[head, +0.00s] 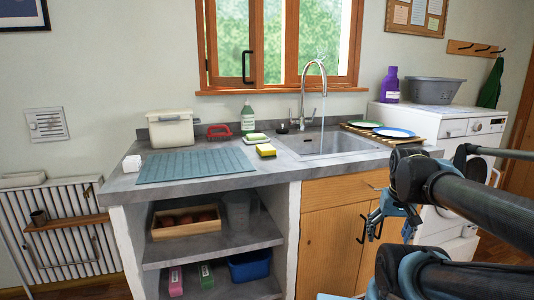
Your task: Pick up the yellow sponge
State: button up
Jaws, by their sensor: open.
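The yellow sponge (266,150) lies on the grey counter, left of the sink and just right of the blue-grey mat. A second sponge-like item, green and pale (256,138), lies behind it near a green bottle. My gripper (378,222) is at the right, low in front of the wooden cabinet door, well apart from the sponge. It is open, and nothing shows between its fingers. My arm covers part of the cabinet and the white appliance.
The blue-grey mat (194,166) covers the left counter. A white bin (171,129), red brush (218,131) and green bottle (248,118) stand behind. The sink (327,145) and tall faucet (303,98) are right of the sponge. Plates (394,132) lie farther right.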

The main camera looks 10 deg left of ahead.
jog(key=w+a+r+n+t+y, duration=0.1)
jog(key=w+a+r+n+t, duration=0.15)
jog(key=w+a+r, duration=1.35)
jog(key=w+a+r+n+y, duration=0.15)
jog(key=a+r, duration=0.25)
jog(key=a, duration=0.4)
jog(key=w+a+r+n, duration=0.1)
jog(key=w+a+r, duration=0.1)
jog(key=a+r, duration=0.45)
jog(key=w+a+r+n+y, duration=0.1)
jog(key=w+a+r, duration=0.15)
jog(key=a, duration=0.75)
send_near(266, 147)
jog(key=x, duration=0.4)
jog(key=shift+s+f, duration=0.25)
jog(key=shift+s, duration=0.05)
jog(key=shift+x, duration=2.55)
jog(key=shift+w+r, duration=0.1)
jog(key=shift+w, duration=0.1)
jog(key=c, duration=0.8)
